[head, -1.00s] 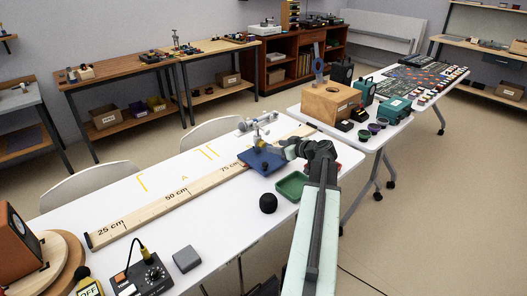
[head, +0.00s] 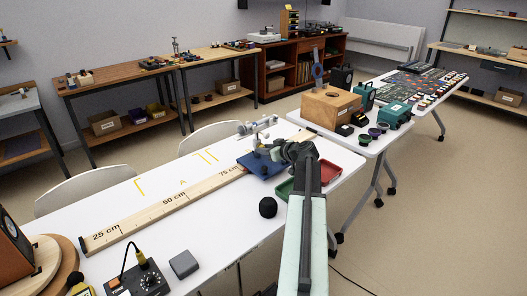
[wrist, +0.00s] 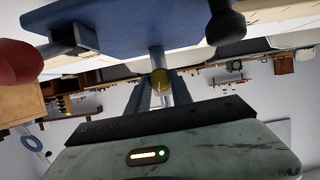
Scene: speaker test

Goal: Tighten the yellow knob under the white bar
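The stand has a blue base plate (head: 250,163) on the white table, and a pale bar (head: 257,125) shows above it in the head view. In the wrist view the blue plate (wrist: 130,25) fills the top, and a grey post runs down from it. The round yellow knob (wrist: 161,80) shows near the post's lower end. My gripper (wrist: 160,88) has one dark finger on each side of the knob. I cannot tell whether the fingers touch it. In the head view my gripper (head: 272,150) reaches the stand and the knob is hidden.
A wooden ruler (head: 165,205) lies behind on the table (head: 215,225). A black ball (head: 268,207) sits in front of the stand. A grey block (head: 184,264) is nearer.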

